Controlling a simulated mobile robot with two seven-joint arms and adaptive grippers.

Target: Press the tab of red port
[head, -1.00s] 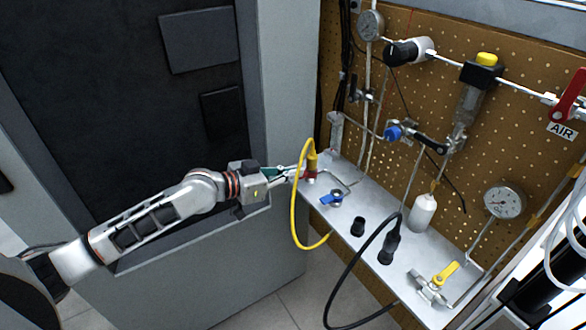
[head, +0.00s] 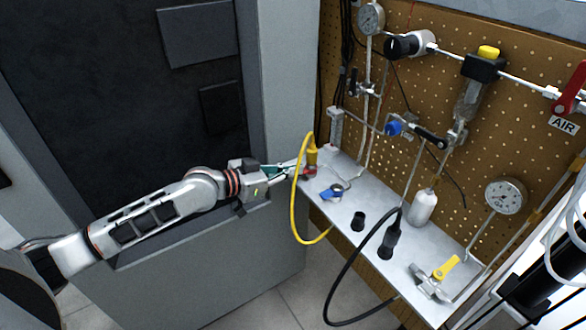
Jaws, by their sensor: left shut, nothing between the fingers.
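The red port (head: 309,173) sits at the left end of the metal shelf, with a yellow plug (head: 312,155) and its yellow cable standing in it. My left gripper (head: 296,171) comes in from the left with its fingers shut and empty. Its fingertips are right beside the red port, at its left side. I cannot tell whether they touch the port, and its tab is too small to make out. My right gripper does not show.
The shelf (head: 349,220) also bears a blue-handled valve (head: 332,192), a black port (head: 358,221), a black plug (head: 390,239) with a looping cable, a white bottle (head: 423,207) and a yellow-handled valve (head: 445,268). A pegboard (head: 450,130) with pipes and gauges stands behind.

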